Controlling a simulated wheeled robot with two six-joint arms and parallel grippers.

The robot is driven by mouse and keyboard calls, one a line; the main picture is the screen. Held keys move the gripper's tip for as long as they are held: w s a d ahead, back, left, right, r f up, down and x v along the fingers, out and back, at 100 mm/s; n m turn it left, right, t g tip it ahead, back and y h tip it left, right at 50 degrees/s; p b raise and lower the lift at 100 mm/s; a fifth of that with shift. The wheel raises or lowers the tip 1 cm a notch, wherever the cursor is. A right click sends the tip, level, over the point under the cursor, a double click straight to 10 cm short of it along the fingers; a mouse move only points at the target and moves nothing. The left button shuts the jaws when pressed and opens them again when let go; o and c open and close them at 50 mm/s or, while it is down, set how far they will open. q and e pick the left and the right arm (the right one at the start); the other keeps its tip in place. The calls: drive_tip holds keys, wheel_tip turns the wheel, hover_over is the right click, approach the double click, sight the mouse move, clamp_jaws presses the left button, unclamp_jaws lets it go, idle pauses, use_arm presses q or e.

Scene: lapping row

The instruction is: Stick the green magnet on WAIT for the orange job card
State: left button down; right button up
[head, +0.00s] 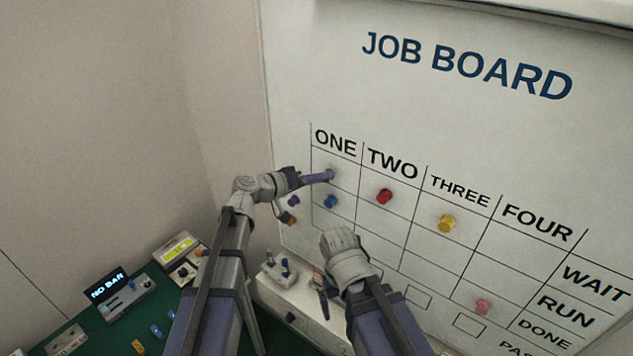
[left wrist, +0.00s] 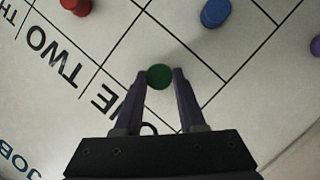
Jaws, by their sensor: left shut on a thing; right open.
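The green magnet (left wrist: 159,76) sits between the fingertips of my left gripper (left wrist: 160,78) in the left wrist view, over the cell under ONE. In the head view my left gripper (head: 326,177) reaches to the board in the top cell of column ONE, the row labelled WAIT; the green magnet (head: 331,173) shows at its tips. Whether the magnet touches the board I cannot tell. My right gripper (head: 322,299) is open, low in front of the board, partly hidden by its arm. I cannot make out the orange job card for certain.
A blue magnet (head: 331,202) is just below in column ONE. A red magnet (head: 384,196) and a yellow magnet (head: 447,223) are under TWO and THREE. A pink magnet (head: 483,307) is lower right. A green bench with devices, including a display (head: 108,286), is at lower left.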

use_arm(q)
drive_tip(key=shift+w+d, duration=0.5)
drive_tip(key=shift+w, duration=0.15)
idle(0.3)
drive_tip(key=shift+c, duration=2.1)
unclamp_jaws()
drive_tip(key=p+v, duration=0.2)
drive_tip(key=v, duration=0.5)
drive_tip(key=shift+s+a, duration=0.2)
drive_tip(key=shift+a, duration=0.15)
